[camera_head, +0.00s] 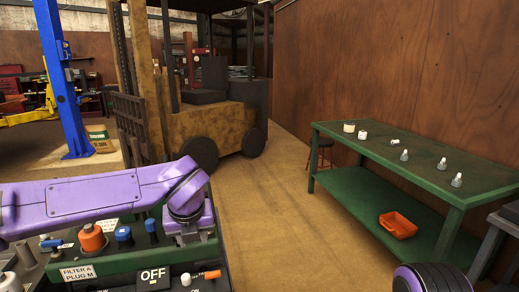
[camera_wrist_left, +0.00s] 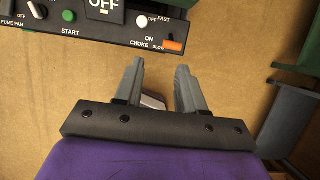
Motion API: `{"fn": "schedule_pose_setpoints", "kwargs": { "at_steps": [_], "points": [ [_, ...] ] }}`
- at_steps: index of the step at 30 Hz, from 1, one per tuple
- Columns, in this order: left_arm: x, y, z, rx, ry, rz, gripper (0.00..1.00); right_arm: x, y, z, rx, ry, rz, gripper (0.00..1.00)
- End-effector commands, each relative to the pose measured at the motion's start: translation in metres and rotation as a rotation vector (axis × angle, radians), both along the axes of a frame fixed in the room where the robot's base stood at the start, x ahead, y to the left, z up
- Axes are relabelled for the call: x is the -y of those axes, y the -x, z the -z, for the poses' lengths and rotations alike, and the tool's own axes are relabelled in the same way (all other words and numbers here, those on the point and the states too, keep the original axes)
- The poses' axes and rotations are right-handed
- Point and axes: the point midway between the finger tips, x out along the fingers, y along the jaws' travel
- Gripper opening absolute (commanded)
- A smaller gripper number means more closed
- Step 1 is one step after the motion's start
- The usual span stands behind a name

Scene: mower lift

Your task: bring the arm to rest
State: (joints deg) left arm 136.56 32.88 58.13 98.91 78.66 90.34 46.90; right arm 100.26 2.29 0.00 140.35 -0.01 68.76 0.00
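My left arm (camera_head: 90,199) is purple and reaches in from the left, across the green mower control panel (camera_head: 120,262), in the head view. Its wrist bends down at the panel's far right part. In the left wrist view my left gripper (camera_wrist_left: 160,64) has its two grey fingers apart, with bare floor between the tips. A small pale shape shows lower between the fingers; I cannot tell what it is. The panel's front edge (camera_wrist_left: 110,38) lies beyond the fingertips. A purple part of my right arm (camera_head: 432,278) shows at bottom right; its gripper is out of view.
The panel carries an orange cap (camera_head: 92,237), blue caps, an OFF plate (camera_head: 153,275) and an orange-tipped lever (camera_head: 207,276). A green workbench (camera_head: 350,137) with small parts and an orange tray (camera_head: 398,224) stands right. A forklift (camera_head: 195,120) stands behind. Floor between is clear.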

Motion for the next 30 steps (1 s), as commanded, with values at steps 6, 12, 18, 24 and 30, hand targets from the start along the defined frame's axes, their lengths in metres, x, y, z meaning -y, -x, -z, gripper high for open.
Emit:
{"fn": "schedule_pose_setpoints", "kwargs": {
  "at_steps": [6, 12, 18, 24, 30],
  "points": [
    [-0.002, -0.011, -0.004, 0.055, -0.088, 0.157, 0.39, 0.0, 0.0, 0.0, 0.0, 0.0, 0.0, 0.0],
    [-0.012, -0.023, 0.015, 0.123, -0.314, 0.382, 0.39, 0.0, 0.0, 0.0, 0.0, 0.0, 0.0, 0.0],
    [-0.025, -0.023, 0.081, 0.096, -0.665, 0.733, 0.39, 0.0, 0.0, 0.0, 0.0, 0.0, 0.0, 0.0],
    [-0.038, 0.009, 0.182, -0.031, -0.994, 1.204, 0.39, 0.0, 0.0, 0.0, 0.0, 0.0, 0.0, 0.0],
    [-0.064, 0.116, 0.311, -0.246, -1.202, 1.913, 0.39, 0.0, 0.0, 0.0, 0.0, 0.0, 0.0, 0.0]
  ]
}}
